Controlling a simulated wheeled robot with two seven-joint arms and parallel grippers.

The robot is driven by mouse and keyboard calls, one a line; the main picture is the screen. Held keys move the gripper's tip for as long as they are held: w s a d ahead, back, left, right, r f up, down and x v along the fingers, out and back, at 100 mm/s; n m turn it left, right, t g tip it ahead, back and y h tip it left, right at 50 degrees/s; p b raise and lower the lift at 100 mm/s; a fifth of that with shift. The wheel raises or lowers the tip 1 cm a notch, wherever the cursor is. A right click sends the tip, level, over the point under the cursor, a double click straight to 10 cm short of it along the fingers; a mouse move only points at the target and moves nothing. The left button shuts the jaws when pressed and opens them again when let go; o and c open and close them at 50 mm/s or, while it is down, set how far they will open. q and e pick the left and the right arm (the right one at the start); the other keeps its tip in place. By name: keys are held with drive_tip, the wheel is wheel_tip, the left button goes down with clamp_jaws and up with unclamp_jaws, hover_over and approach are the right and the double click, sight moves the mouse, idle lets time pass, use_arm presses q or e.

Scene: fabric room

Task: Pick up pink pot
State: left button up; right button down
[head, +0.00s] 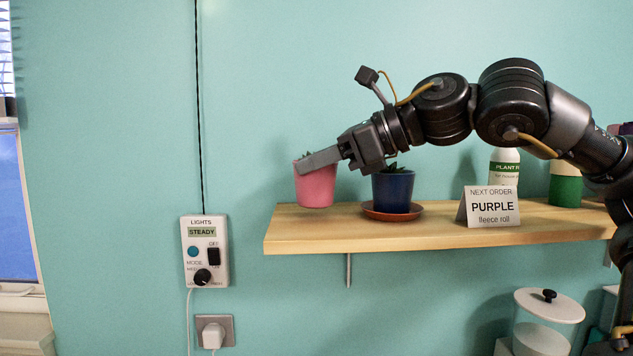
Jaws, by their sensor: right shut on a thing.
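The pink pot (315,189) is at the left end of the wooden shelf (330,237), upright, with a bit of green plant at its rim. My right gripper (305,164) reaches in from the right and is shut on the pot's upper part. One finger lies across the pot's rim and hides part of it and of the plant. I cannot tell whether the pot's base touches the shelf. My left gripper is not in view.
A blue pot (393,189) on a terracotta saucer (392,213) stands just right, below my right wrist. A PURPLE sign (493,207), a plant-food bottle (504,168) and a green-and-white container (565,188) stand farther right. A lights control box (205,252) hangs left of the shelf.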

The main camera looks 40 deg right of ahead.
drive_tip(key=s+d+r+b, duration=0.2)
drive_tip(key=s+r, duration=0.8)
drive_tip(key=s, duration=0.4)
drive_tip(key=shift+r+b, duration=0.4)
